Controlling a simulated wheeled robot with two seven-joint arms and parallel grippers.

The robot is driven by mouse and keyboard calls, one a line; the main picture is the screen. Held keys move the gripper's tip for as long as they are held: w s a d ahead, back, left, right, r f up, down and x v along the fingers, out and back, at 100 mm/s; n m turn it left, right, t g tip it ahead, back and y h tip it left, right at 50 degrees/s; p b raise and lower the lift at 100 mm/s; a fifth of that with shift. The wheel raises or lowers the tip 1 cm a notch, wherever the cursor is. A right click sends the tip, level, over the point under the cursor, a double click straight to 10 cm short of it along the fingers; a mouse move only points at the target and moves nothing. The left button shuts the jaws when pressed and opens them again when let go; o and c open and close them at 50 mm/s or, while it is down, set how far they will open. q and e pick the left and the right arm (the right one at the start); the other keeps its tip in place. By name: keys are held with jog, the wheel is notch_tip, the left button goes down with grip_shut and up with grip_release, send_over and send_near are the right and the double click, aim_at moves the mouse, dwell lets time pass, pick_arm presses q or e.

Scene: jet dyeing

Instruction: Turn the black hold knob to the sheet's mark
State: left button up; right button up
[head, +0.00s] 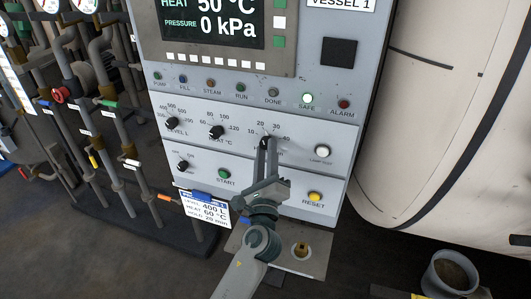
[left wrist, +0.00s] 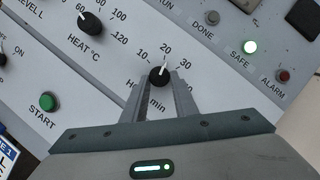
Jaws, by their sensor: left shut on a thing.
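The black hold knob (left wrist: 159,77) sits on the grey panel between the fingertips of my left gripper (left wrist: 160,84), which is shut on it. Its white pointer line points close to the 20 mark in the left wrist view. In the head view my left gripper (head: 267,145) reaches up to the panel and its fingers hide most of the knob. The sheet (head: 206,211) hangs at the panel's lower left. It reads level 400, heat 60 °C and a hold value in the twenties, whose last digit is too small to be sure of. My right gripper is not in view.
The heat knob (head: 216,132) and level knob (head: 172,123) are to the left in the same row. The start button (head: 224,174), reset button (head: 315,197) and a white lamp button (head: 322,151) are nearby. Pipes and valves stand left; a large pale vessel (head: 455,120) stands right.

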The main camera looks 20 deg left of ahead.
pick_arm(q)
jog(key=shift+r+n+g+y, duration=0.1)
jog(key=shift+n+g+y, duration=0.35)
jog(key=shift+n, duration=0.65)
jog(key=o, duration=1.1)
jog(key=shift+c, duration=0.2)
